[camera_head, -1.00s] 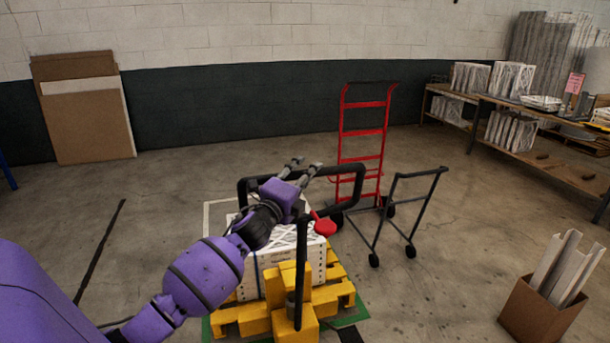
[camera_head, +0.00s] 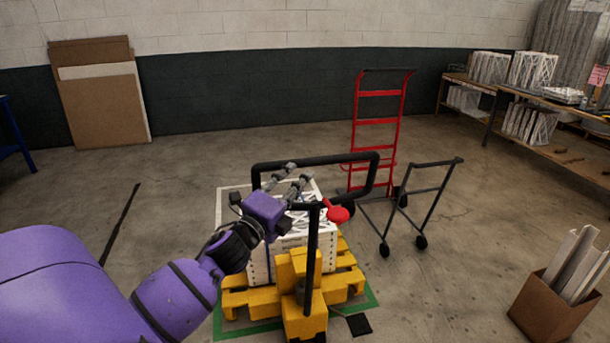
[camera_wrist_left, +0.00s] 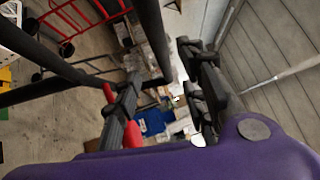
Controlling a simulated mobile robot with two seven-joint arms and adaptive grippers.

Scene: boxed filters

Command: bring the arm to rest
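My left arm, purple, comes in from the lower left in the head view. Its left gripper (camera_head: 299,173) shows two grey fingers spread apart with nothing between them. It overlaps the black handle loop (camera_head: 320,159) of a yellow pallet jack (camera_head: 300,277) in the picture; I cannot tell whether they touch. In the left wrist view the fingers of the left gripper (camera_wrist_left: 162,80) are wide apart, with black bars and a red part close to the left finger. My right gripper is not in view.
White boxed filters (camera_head: 262,267) stand on the yellow pallet (camera_head: 345,280), partly hidden by my arm. A red hand truck (camera_head: 378,121) and a dark cart frame (camera_head: 430,210) stand behind right. A cardboard box (camera_head: 545,308) is at right. Floor at left is mostly clear.

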